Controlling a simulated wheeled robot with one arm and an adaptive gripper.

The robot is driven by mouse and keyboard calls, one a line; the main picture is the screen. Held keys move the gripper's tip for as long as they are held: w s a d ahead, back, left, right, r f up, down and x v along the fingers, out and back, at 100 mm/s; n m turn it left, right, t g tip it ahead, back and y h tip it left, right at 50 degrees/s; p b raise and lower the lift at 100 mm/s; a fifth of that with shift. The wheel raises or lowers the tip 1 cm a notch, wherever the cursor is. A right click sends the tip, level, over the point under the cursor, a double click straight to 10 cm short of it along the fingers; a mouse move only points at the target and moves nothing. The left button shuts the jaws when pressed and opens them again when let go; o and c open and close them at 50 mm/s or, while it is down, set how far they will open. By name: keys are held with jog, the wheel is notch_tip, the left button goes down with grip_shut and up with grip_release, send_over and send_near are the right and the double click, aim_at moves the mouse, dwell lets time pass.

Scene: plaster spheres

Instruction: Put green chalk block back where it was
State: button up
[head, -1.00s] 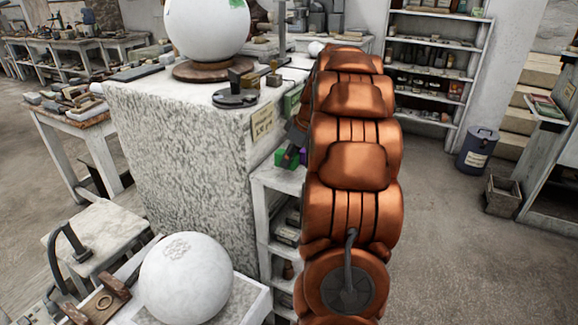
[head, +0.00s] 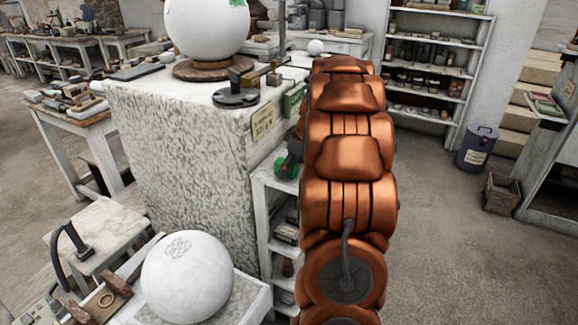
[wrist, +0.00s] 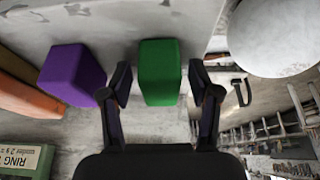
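The green chalk block (wrist: 159,72) stands in the middle of the wrist view, between the two fingers of my gripper (wrist: 160,84). The fingers are spread, with a visible gap on each side of the block. A purple block (wrist: 72,76) is to its left, outside the fingers. In the head view, a bit of green (head: 288,166) shows beside my arm at the shelf unit's top. My arm hides most of that area, and the purple block does not show there.
An orange block (wrist: 30,98) and a green labelled box (wrist: 26,158) are at the wrist view's left. A shelf unit (head: 262,185) adjoins the rough stone plinth (head: 180,140), which bears a large white sphere (head: 207,28). Another white sphere (head: 187,277) is in front.

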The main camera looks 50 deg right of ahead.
jog(key=b+v, duration=0.2)
jog(key=v, duration=1)
jog(key=s+a+f+m+g, duration=0.1)
jog(key=s+a+f+g, duration=0.1)
jog(key=a, duration=1.1)
jog(key=s+a+f+g, duration=0.1)
jog(key=s+a, duration=0.1)
jog(key=a, duration=1.1)
jog(key=s+a+f+g, duration=0.1)
jog(key=s+a+f, duration=0.2)
jog(key=s, duration=0.4)
jog(key=s+a+f+m+g+h, duration=0.1)
jog(key=s+a+f, duration=0.2)
jog(key=s+a, duration=0.2)
jog(key=s+a+f+m+g, duration=0.1)
jog(key=s+a+f, duration=0.2)
jog(key=s, duration=0.6)
jog(key=shift+a+f, duration=0.2)
jog(key=shift+a, duration=0.8)
jog(key=shift+s+r, duration=0.1)
notch_tip(320, 180, up, 5)
jog(key=p, duration=0.5)
jog(key=shift+r+p, duration=0.25)
jog(key=shift+p, duration=0.05)
